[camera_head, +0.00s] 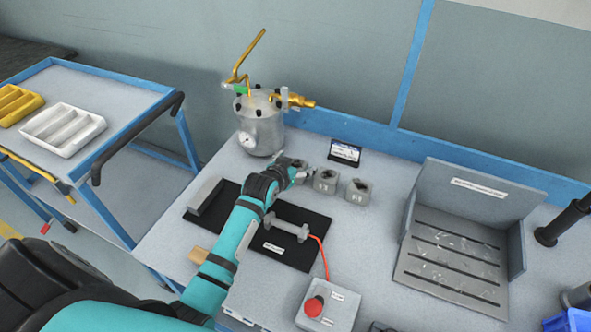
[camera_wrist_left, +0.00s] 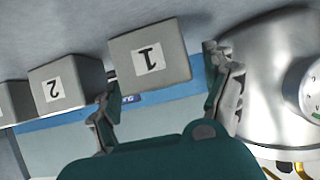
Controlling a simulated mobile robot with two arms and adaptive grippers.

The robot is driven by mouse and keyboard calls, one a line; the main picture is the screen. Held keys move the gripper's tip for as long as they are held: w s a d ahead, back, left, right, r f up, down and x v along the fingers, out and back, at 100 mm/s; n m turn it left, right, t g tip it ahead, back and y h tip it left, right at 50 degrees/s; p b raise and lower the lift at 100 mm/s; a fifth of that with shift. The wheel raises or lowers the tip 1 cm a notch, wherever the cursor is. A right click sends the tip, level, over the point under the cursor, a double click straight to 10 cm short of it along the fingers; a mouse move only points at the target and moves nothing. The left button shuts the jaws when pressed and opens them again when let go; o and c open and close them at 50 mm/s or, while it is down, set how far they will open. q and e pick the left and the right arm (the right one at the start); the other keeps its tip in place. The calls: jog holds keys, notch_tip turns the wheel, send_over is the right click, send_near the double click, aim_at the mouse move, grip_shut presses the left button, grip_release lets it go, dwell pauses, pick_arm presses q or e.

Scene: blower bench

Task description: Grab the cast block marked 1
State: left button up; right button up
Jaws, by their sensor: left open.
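The cast block marked 1 (camera_wrist_left: 150,58) is a grey cube with a white label, seen upside down in the left wrist view. My left gripper (camera_wrist_left: 166,98) is open, its fingers to either side of the block's near edge, and no grip on it shows. In the head view the left gripper (camera_head: 300,170) is at the left end of the block row and largely hides block 1. The block marked 2 (camera_wrist_left: 62,82) is beside block 1; in the head view it is the middle block (camera_head: 325,181). A third block (camera_head: 358,191) stands to its right.
A metal pot (camera_head: 260,130) with a gauge and brass pipes stands close behind the left gripper. A small sign (camera_head: 345,152) is behind the blocks. A black mat (camera_head: 285,250) with a metal part, a red-button box (camera_head: 328,308) and a grey slotted fixture (camera_head: 455,250) are nearby.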

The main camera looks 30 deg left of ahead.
pick_arm(q)
jog(key=c, duration=1.6)
jog(key=shift+o, duration=0.2)
jog(key=shift+r, duration=0.1)
jog(key=shift+r, duration=0.1)
